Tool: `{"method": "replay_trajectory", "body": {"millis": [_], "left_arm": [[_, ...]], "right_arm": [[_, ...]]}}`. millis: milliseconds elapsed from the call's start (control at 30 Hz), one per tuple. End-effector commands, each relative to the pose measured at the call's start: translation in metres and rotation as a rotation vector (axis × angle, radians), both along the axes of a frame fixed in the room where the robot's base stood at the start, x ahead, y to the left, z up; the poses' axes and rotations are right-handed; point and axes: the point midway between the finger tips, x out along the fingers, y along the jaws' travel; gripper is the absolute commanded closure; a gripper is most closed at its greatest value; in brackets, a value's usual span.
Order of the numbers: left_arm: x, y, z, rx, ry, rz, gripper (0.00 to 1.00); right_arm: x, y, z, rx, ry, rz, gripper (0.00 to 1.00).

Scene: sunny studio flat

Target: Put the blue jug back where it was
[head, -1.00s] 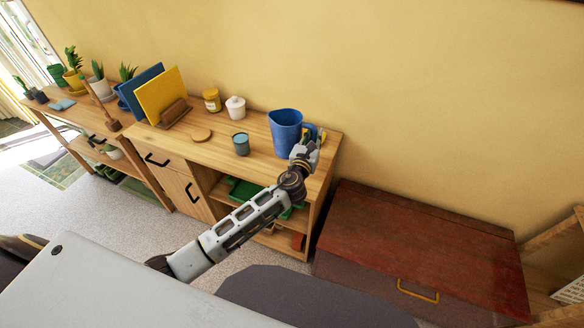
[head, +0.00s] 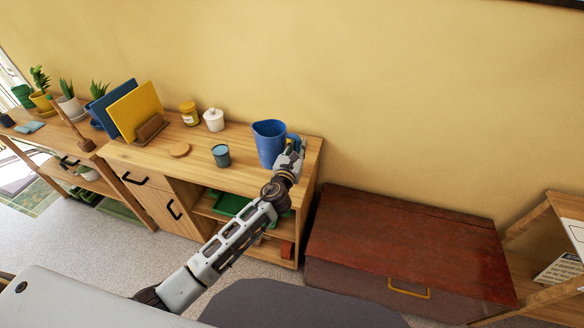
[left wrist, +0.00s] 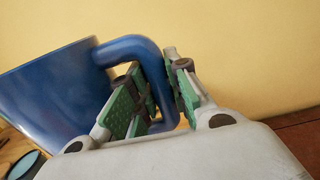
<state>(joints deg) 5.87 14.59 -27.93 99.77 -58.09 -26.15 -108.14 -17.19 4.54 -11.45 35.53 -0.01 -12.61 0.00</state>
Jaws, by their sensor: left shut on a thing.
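The blue jug (head: 268,143) is at the right end of the wooden sideboard top (head: 240,178), upright in the head view. I cannot tell whether its base touches the wood. My left gripper (head: 291,150) is at the jug's right side, shut on its handle. In the left wrist view the jug (left wrist: 50,95) fills the left side, and its handle (left wrist: 135,46) passes between the green-padded fingers of the gripper (left wrist: 160,95). My right gripper is not in view.
A teal cup (head: 221,156), a white lidded jar (head: 214,120), a yellow jar (head: 189,113) and a round wooden coaster (head: 180,150) stand left of the jug. A reddish-brown chest (head: 405,240) is right of the sideboard. The yellow wall is close behind.

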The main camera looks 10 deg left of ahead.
Motion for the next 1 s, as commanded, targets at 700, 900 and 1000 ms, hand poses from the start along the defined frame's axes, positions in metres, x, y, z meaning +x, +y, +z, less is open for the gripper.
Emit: {"method": "replay_trajectory", "body": {"millis": [700,900,1000], "left_arm": [[0.001,0.000,-0.042,0.001,-0.004,0.001,1.00],[0.001,0.000,-0.044,0.001,-0.004,0.001,1.00],[0.000,0.000,-0.050,0.000,-0.003,0.001,1.00]], "right_arm": [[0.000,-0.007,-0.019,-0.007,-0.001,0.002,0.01],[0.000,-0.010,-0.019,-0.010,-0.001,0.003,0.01],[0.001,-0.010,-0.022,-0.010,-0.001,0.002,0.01]]}}
